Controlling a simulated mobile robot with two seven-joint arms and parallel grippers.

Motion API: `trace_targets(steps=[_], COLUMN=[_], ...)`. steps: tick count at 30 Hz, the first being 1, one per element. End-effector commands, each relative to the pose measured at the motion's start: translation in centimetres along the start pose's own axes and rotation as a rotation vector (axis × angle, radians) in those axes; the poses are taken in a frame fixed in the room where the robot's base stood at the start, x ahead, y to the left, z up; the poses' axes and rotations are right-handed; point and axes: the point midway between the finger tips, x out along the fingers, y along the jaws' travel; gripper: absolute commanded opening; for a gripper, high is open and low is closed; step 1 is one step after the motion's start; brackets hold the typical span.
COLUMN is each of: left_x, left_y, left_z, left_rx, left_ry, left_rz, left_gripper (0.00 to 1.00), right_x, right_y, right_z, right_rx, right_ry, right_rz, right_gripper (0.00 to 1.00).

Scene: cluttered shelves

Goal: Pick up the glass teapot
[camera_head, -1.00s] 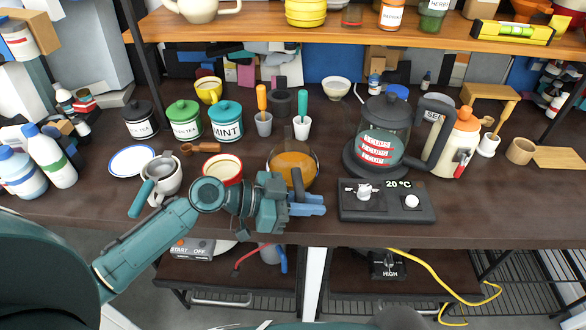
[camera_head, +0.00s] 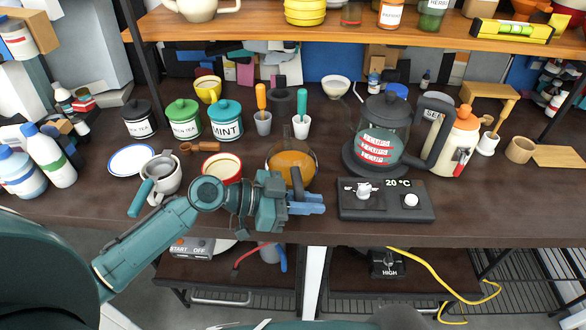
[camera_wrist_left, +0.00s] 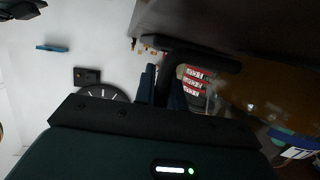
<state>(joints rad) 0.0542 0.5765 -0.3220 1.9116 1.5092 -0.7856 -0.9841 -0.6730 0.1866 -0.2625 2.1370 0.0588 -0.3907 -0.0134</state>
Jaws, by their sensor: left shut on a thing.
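The glass teapot (camera_head: 283,161) holds amber liquid and stands near the front edge of the shelf top, left of the kettle base. In the left wrist view its amber body (camera_wrist_left: 262,88) fills the right side, and its dark handle (camera_wrist_left: 205,58) runs to between the fingers. My left gripper (camera_head: 306,203) is at the teapot's near side, shut on the handle. Its fingers also show in the left wrist view (camera_wrist_left: 163,88). I cannot tell whether the teapot's base is clear of the surface. My right gripper is not in view.
A black kettle (camera_head: 383,130) stands right of the teapot, behind a control box (camera_head: 385,205). A red-rimmed bowl (camera_head: 222,168) and a grey mug (camera_head: 163,175) are close on the left. Cups with orange (camera_head: 262,100) and green (camera_head: 302,103) handled tools stand behind.

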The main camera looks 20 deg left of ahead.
Motion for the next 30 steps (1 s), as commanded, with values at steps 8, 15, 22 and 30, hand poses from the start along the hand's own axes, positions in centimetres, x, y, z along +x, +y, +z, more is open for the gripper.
trace_targets(steps=[8,15,22,30], left_x=[-0.1,-0.4,-1.0,-1.8], left_y=[-0.1,-0.1,-0.1,-0.1], left_z=[-0.3,-1.4,-3.3,-5.9], left_rx=[0.006,0.008,0.01,0.01], left_ry=[0.004,0.005,0.006,0.005], left_rz=[-0.002,-0.002,-0.003,-0.002], left_gripper=[0.0,0.0,0.0,0.0], right_x=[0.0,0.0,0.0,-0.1], right_y=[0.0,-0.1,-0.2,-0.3], right_z=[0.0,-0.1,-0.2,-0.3], right_rx=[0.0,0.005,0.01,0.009], right_ry=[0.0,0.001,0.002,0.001], right_rz=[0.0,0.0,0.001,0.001], right_gripper=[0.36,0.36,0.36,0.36])
